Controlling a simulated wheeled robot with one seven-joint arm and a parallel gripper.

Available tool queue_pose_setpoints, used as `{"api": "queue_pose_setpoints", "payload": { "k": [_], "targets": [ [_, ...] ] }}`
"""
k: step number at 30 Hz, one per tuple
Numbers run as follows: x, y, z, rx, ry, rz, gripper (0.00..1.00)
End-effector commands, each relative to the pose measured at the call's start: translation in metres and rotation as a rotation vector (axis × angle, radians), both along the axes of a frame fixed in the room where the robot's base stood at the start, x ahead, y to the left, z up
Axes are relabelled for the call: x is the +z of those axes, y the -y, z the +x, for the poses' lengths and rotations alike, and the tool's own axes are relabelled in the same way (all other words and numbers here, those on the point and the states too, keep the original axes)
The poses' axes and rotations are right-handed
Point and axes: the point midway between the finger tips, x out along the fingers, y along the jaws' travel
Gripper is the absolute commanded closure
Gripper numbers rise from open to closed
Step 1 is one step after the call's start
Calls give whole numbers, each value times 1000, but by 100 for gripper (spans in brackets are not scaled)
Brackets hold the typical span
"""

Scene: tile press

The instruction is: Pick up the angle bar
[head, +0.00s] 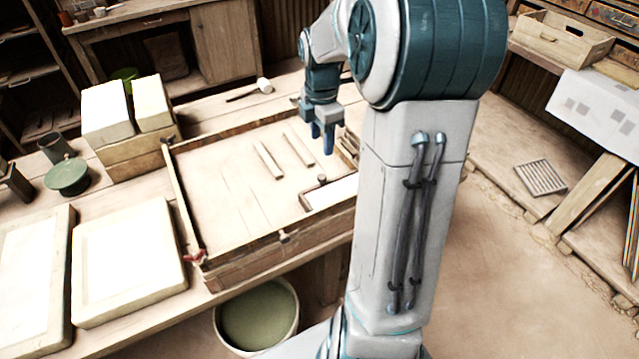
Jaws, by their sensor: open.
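My gripper (322,142) points down, open and empty, above the back right part of the shallow wooden press frame (172,190). Two narrow pale bars, a left one (268,160) and a right one (298,150), lie side by side on the pale bed of the frame, left of my gripper. A brownish L-shaped edge piece with a small knob (322,181) borders a white plate (338,191) in the front right corner, below my gripper in the picture. I cannot tell for certain which piece is the angle bar. My arm hides the frame's right end.
Pale slabs (130,255) lie left of the frame. White blocks (106,112) stand behind them near a green lidded pot (67,175). A mallet (262,86) lies behind the frame. A bucket (258,318) stands below the table's front edge. Floor at right is mostly clear.

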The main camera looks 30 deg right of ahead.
Motion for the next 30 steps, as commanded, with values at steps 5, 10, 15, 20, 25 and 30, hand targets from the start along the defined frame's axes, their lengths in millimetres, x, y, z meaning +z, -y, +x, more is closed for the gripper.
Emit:
{"api": "queue_pose_setpoints", "payload": {
  "k": [5,10,15,20,25,30],
  "targets": [
    [-19,4,3,35,-6,8,53],
    [-53,3,2,34,-7,8,53],
    [-80,3,3,34,-5,7,53],
    [-89,3,3,33,-3,6,53],
    [-107,4,4,33,-7,7,53],
    [-131,5,6,33,-5,7,53]
  ]
}}
